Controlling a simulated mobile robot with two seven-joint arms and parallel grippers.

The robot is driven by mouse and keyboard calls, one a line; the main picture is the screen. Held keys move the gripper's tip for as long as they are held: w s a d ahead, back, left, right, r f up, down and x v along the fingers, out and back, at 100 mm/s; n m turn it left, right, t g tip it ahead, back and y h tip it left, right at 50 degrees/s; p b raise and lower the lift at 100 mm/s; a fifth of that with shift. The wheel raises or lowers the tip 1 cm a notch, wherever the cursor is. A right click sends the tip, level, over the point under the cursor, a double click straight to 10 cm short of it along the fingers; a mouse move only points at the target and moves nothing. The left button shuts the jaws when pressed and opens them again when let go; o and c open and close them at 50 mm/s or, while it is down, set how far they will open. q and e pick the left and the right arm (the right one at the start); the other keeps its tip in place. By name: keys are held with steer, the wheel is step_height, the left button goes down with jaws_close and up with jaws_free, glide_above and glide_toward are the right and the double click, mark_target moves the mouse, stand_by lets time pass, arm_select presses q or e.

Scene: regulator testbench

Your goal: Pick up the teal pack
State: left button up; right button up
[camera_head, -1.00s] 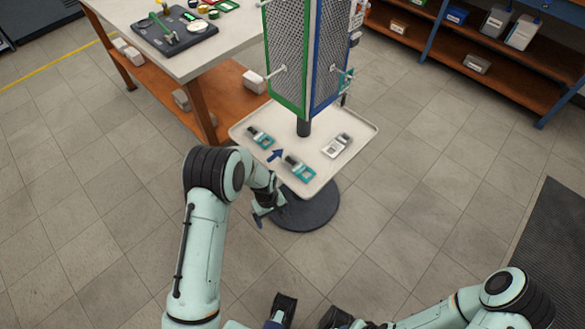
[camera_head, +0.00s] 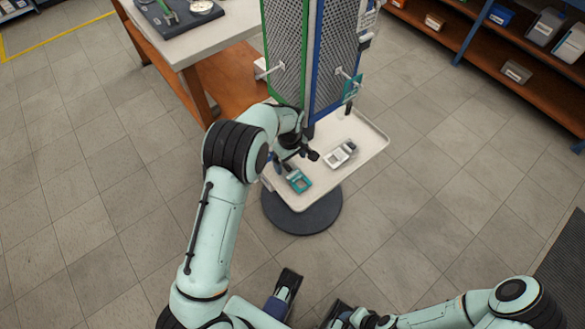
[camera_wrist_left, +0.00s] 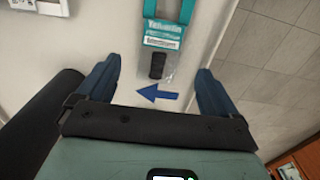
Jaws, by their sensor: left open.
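A teal pack (camera_head: 300,183) with a black item in it lies flat at the front of the white tray (camera_head: 366,157). It also shows in the left wrist view (camera_wrist_left: 162,42), beyond the fingertips and roughly centred between them, label readable. My left gripper (camera_head: 296,161) is over the tray at the pack's far left side, open and empty. In the wrist view its two blue fingers (camera_wrist_left: 157,85) are wide apart and do not touch the pack. My right gripper (camera_head: 338,312) is partly in view at the bottom edge; its jaw state is unclear.
A white-grey pack (camera_head: 340,153) lies to the right on the tray. A teal pack (camera_head: 352,88) hangs on the pegboard stand (camera_head: 333,60) behind. A blue arrow (camera_wrist_left: 158,95) marks the tray. A workbench (camera_head: 215,42) stands at the back left. Floor is clear around the stand.

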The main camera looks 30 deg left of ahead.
mark_target(291, 170)
arm_select(q)
steer(key=shift+f+b, duration=0.35)
steer(key=shift+f, duration=2.25)
steer(key=shift+f, duration=0.25)
steer(key=c, duration=1.1)
steer(key=shift+c, duration=0.2)
steer(key=shift+r, duration=0.6)
steer(key=r, duration=0.3)
steer(key=shift+s+a+p, duration=0.1)
steer(key=shift+s+p, duration=0.2)
steer(key=shift+p, duration=0.05)
steer(key=s+a, duration=0.3)
steer(key=s, duration=0.5)
steer(key=s+a, duration=0.3)
steer(key=s, duration=0.5)
steer(key=shift+a+p, duration=0.3)
